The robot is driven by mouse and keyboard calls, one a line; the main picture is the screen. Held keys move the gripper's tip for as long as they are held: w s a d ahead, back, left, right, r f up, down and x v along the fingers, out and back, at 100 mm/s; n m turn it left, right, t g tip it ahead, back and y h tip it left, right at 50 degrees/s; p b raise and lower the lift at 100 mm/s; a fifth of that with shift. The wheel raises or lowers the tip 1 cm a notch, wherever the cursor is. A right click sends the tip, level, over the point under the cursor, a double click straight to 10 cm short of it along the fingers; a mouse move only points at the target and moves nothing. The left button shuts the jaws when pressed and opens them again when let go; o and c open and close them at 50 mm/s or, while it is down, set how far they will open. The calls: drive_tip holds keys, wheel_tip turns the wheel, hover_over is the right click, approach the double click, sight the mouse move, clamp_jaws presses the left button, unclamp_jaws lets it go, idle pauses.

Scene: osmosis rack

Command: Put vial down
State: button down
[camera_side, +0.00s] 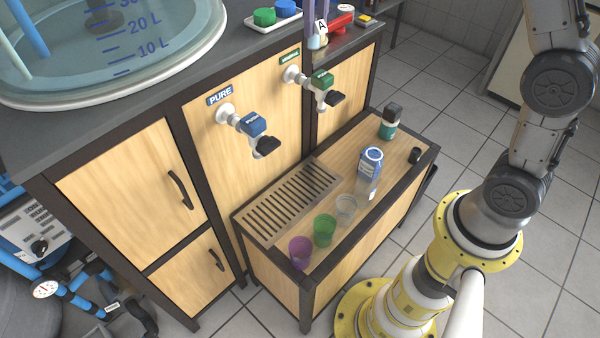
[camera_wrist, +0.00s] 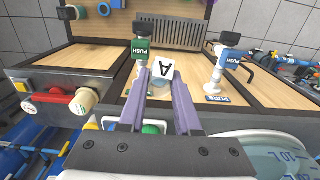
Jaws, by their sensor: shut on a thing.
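The vial (camera_wrist: 163,72) is small and clear, with a white label marked "A". It sits between the two purple fingers of my gripper (camera_wrist: 160,82), which is shut on it.
A white tray (camera_side: 272,24) with a green cap (camera_side: 264,17) and a blue cap (camera_side: 286,8) is left of the vial. A red part (camera_side: 341,22) is close on its right. Green (camera_side: 322,82) and blue (camera_side: 252,124) taps stick out below. Cups and a bottle (camera_side: 369,172) stand on the lower bench.

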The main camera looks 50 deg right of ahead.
wheel_tip(320, 180, down, 20)
drive_tip(key=w+a, duration=0.2)
drive_tip(key=s+a+f+n, duration=0.2)
drive_tip(key=s+a+f, duration=0.1)
drive_tip(key=s+f, duration=1.45)
drive_tip(key=w+a+f, duration=0.1)
drive_tip(key=w+f, duration=0.1)
drive_tip(key=w, duration=0.1)
drive_tip(key=w+f, duration=0.3)
drive_tip(key=w, duration=0.1)
drive_tip(key=w+a+f, duration=0.1)
drive_tip(key=w+f, duration=0.2)
drive_tip(key=w, duration=0.1)
drive_tip(key=shift+w+a, duration=0.25)
drive_tip(key=shift+a, duration=0.1)
drive_tip(key=shift+w+f, duration=0.2)
drive_tip(key=shift+f, duration=1.65)
